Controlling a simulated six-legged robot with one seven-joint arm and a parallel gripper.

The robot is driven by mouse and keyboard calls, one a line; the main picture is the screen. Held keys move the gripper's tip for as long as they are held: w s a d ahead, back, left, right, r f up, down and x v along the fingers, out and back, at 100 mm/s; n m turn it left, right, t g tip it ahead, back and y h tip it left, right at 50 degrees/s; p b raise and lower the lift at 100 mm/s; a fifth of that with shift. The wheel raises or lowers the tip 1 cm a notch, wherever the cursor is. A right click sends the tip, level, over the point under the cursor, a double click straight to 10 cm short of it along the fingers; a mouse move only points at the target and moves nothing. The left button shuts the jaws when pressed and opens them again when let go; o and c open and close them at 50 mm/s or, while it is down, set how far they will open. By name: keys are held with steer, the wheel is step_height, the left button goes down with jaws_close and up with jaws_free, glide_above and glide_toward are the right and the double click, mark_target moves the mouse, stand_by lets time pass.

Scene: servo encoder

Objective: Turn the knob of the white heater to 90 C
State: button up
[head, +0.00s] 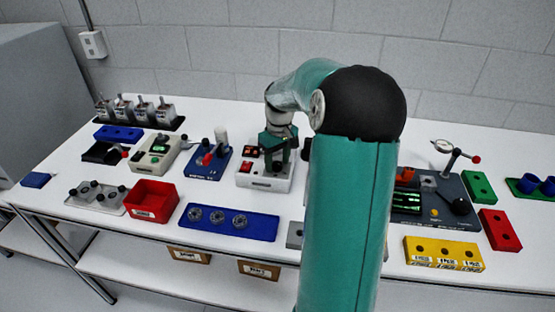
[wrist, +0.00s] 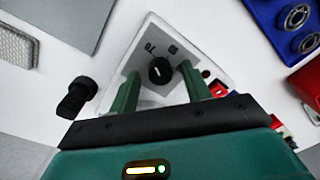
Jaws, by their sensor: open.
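My gripper (wrist: 160,76) is open, with one green finger on each side of the knob. I cannot tell whether either finger touches it. In the head view my gripper (head: 277,153) hides the knob.
A blue device (head: 207,162) with a red lever stands left of the heater. A blue tray with rings (head: 230,223) and a red bin (head: 151,200) lie in front. A dark panel (head: 412,208) stands to the right, partly behind my arm. A black handle (wrist: 76,97) shows in the wrist view.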

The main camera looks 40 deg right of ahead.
steer(key=shift+c, duration=0.5)
steer(key=c, duration=0.9)
steer(key=m, duration=0.5)
steer(key=shift+m, duration=0.3)
steer(key=m, duration=0.6)
steer(key=shift+t, duration=0.3)
steer(key=o, duration=1)
